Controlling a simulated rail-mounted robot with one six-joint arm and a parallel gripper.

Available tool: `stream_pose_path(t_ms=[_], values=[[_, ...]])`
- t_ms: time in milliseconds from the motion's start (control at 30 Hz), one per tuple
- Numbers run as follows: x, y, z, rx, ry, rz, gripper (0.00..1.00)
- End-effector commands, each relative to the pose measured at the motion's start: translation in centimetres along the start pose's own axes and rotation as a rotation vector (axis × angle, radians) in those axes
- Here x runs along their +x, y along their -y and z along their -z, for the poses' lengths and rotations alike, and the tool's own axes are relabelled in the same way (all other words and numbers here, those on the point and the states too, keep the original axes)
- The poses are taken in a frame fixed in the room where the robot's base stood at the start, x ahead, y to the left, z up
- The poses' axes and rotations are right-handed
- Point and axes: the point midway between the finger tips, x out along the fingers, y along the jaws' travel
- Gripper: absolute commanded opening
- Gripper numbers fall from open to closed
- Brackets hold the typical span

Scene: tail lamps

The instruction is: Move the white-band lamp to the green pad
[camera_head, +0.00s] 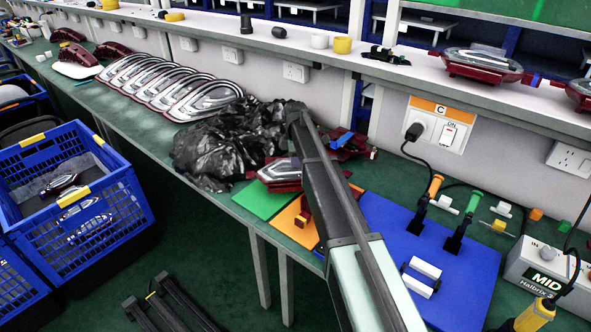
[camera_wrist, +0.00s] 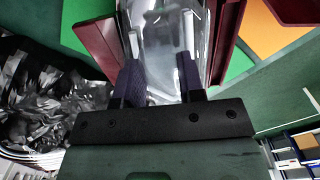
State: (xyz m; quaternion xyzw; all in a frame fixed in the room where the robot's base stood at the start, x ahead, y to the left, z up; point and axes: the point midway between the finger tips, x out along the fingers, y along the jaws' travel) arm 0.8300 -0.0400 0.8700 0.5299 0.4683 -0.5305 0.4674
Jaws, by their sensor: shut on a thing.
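In the wrist view my gripper (camera_wrist: 158,82) is shut on a lamp (camera_wrist: 165,40) with a clear lens and dark red sides. The lamp lies between the two dark fingers; I cannot make out its band for sure. The green pad (camera_wrist: 238,62) shows beneath and on both sides of it. In the head view the lamp (camera_head: 278,171) is over the green pad (camera_head: 262,203), partly hidden by my arm, as are the fingers. I cannot tell whether the lamp touches the pad.
An orange pad (camera_head: 290,222) lies right of the green pad, with a dark red part (camera_head: 303,210) over it. A crumpled black bag (camera_head: 225,145) is close on the left. A blue mat (camera_head: 450,270) holds upright tools. A shelf runs behind.

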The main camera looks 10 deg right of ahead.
Motion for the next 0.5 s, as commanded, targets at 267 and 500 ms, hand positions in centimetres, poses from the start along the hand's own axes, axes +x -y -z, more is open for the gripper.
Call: stream_pose_path(t_ms=[267,500], values=[[0.49,0.00,0.00,0.000,0.000,0.000,0.01],[0.69,0.00,0.00,0.000,0.000,0.000,0.57]])
